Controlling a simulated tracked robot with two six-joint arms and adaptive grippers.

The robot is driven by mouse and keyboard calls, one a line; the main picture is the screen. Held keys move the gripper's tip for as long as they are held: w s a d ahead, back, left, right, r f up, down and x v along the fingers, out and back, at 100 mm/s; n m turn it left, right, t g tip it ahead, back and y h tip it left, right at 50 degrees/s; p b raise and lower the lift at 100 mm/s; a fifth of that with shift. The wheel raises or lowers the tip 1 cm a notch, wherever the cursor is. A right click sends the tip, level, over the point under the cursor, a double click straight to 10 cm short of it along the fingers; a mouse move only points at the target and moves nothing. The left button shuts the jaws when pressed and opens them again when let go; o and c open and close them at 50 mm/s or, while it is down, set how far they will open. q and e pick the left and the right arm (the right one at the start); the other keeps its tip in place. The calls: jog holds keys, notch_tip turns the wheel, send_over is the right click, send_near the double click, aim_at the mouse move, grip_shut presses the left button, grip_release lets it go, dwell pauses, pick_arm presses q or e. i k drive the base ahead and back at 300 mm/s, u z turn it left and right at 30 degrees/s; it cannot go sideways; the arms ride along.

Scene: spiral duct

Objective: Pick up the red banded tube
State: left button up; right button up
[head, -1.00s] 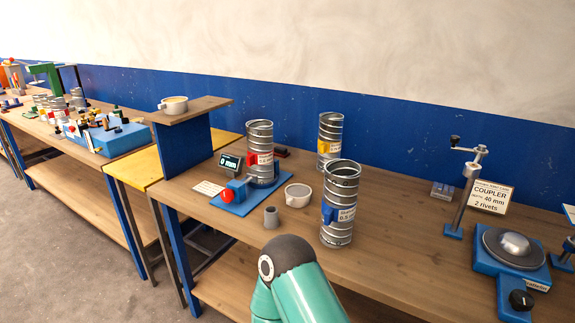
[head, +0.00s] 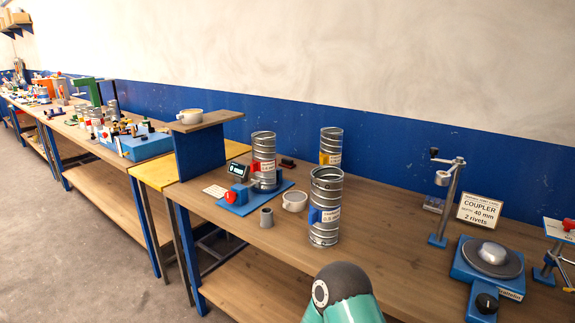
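The red banded tube (head: 263,156) is a ribbed silver spiral duct with a red tag on its side. It stands upright on the blue plate of a small device (head: 238,197) with a red knob and a small display. A blue-tagged tube (head: 325,220) stands in front and to the right of it. A yellow-tagged tube (head: 331,143) stands farther back. Part of my teal arm with a dark joint shows at the bottom centre, apart from the tubes. Neither gripper is in view.
A grey cup (head: 266,217) and a white mug (head: 295,200) stand near the red banded tube. A raised shelf (head: 210,121) with a mug is to its left. A blue rotary device (head: 487,262) and a coupler sign (head: 480,210) are at right. Bench between is clear.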

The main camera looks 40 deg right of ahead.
aim_at(264, 167)
jog(key=z, duration=0.3)
jog(key=i, duration=0.95)
jog(key=z, duration=0.05)
